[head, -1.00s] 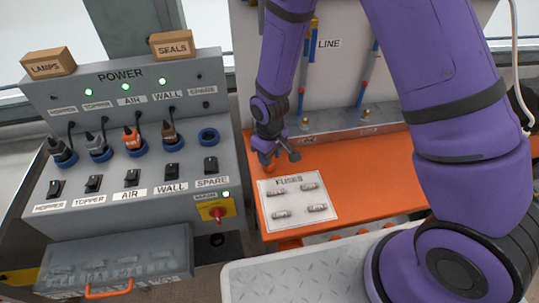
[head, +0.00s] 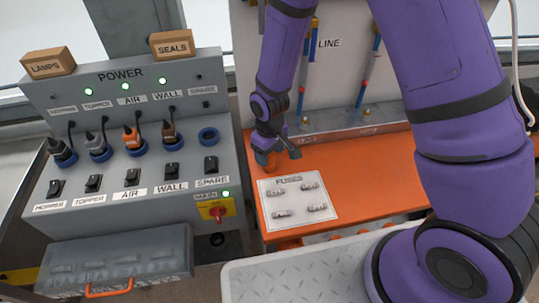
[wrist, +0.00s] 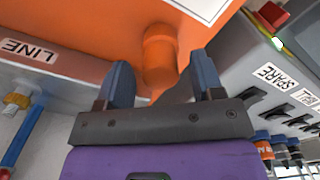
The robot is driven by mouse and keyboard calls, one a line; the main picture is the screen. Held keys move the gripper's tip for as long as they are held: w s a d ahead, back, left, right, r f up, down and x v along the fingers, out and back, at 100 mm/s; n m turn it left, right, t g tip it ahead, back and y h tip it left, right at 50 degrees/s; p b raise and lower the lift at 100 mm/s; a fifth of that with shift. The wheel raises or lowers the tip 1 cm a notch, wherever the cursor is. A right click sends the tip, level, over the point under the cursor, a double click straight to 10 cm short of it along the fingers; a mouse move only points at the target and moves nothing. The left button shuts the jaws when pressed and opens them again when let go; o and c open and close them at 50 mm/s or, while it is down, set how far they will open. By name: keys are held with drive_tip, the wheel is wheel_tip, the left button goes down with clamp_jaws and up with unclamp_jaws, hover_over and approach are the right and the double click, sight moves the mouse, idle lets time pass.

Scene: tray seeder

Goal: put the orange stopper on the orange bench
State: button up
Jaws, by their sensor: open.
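The orange stopper (head: 262,160) stands at the back left corner of the orange bench (head: 375,175), touching its top as far as I can see. In the wrist view, the stopper (wrist: 160,55) is a short orange cylinder against the orange bench top (wrist: 75,30). My gripper (head: 279,152) is open at the stopper. In the wrist view, its two blue-grey fingers (wrist: 160,70) are spread to either side of the stopper, with a gap showing on the left. Part of the stopper is hidden by my gripper in the head view.
A white fuse card (head: 297,201) with several fuses lies on the bench just in front of the stopper. The grey power panel (head: 130,150) with plugs and switches is close on the left. The bench's right part is clear. The line board (head: 335,80) rises behind.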

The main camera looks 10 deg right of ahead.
wheel_tip(320, 180, up, 11)
drive_tip(key=s+d+r+m+t, duration=0.1)
drive_tip(key=s+d+r+m, duration=0.15)
drive_tip(key=d+r, duration=0.55)
drive_tip(key=s+d+r+m+t, duration=0.1)
drive_tip(key=s+d+r+t, duration=0.2)
drive_tip(key=r, duration=0.8)
drive_tip(key=s+d+r+m, duration=0.2)
drive_tip(key=s+d+r, duration=0.2)
drive_tip(key=s, duration=0.3)
drive_tip(key=s+d+r+m+t, duration=0.1)
drive_tip(key=s+d+r, duration=0.3)
drive_tip(key=s, duration=0.4)
drive_tip(key=shift+d+r+m, duration=0.35)
drive_tip(key=shift+r+m, duration=0.2)
drive_tip(key=shift+r, duration=0.2)
